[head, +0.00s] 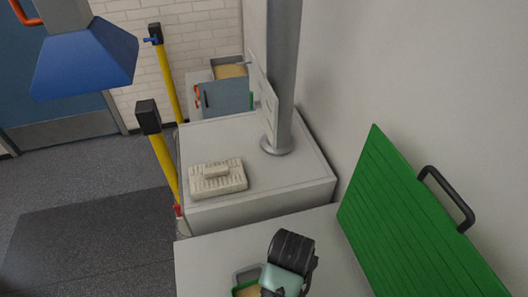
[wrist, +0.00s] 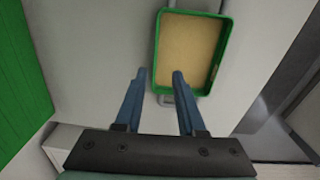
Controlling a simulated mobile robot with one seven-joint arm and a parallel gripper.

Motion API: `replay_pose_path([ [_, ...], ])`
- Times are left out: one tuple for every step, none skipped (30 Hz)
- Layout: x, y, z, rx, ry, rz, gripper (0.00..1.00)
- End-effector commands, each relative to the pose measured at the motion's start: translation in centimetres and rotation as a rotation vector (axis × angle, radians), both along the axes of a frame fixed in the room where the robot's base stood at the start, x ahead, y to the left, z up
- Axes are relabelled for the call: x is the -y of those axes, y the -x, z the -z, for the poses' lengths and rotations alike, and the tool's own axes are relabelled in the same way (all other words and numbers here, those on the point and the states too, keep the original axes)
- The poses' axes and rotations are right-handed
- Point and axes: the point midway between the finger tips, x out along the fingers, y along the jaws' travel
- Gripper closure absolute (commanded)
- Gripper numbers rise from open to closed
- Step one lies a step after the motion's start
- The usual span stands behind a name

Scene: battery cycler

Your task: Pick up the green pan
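The green pan (wrist: 224,55) has a green rim, a tan inside and grey handles at its far and near ends. It lies on a pale surface in the wrist view. In the head view only part of the pan (head: 244,287) shows at the bottom edge. My gripper (wrist: 159,76) is open, its two blue fingers apart with nothing held. The right finger overlaps the pan's near left corner, and the left finger is left of the pan. The near handle (wrist: 166,98) shows partly between the fingers. Height above the pan is hard to tell.
A large green panel (head: 405,220) with a black handle stands at the right. A beige ribbed block (head: 217,178) sits on a white cabinet beside a grey column (head: 283,80). Yellow posts (head: 165,165) stand to the left. The dark floor at left is clear.

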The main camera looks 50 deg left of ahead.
Motion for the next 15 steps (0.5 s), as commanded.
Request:
replay_pose_path([
  [0.1,0.1,0.7,-0.003,0.002,0.001,0.61],
  [0.0,0.0,1.2,-0.001,0.001,0.001,0.61],
  [0.0,0.0,1.7,-0.001,0.001,0.001,0.61],
  [0.0,0.0,2.0,0.000,0.000,0.001,0.61],
  [0.0,0.0,2.2,0.000,0.001,0.001,0.61],
  [0.0,-0.1,2.5,0.001,-0.001,0.001,0.61],
  [0.0,-0.1,2.6,0.001,-0.001,0.001,0.61],
  [0.0,-0.1,2.7,0.001,-0.001,0.001,0.61],
  [0.1,-0.1,2.9,0.001,-0.001,0.001,0.61],
  [0.1,-0.2,3.1,0.001,-0.001,0.001,0.61],
  [0.1,-0.2,3.3,0.001,-0.001,0.002,0.61],
  [0.2,-0.3,3.7,0.000,0.000,0.002,0.61],
  [0.3,-0.4,4.1,0.000,0.000,0.002,0.61],
  [0.4,-0.5,4.4,-0.001,0.001,0.003,0.61],
  [0.4,-0.6,4.9,0.000,0.000,0.003,0.61],
])
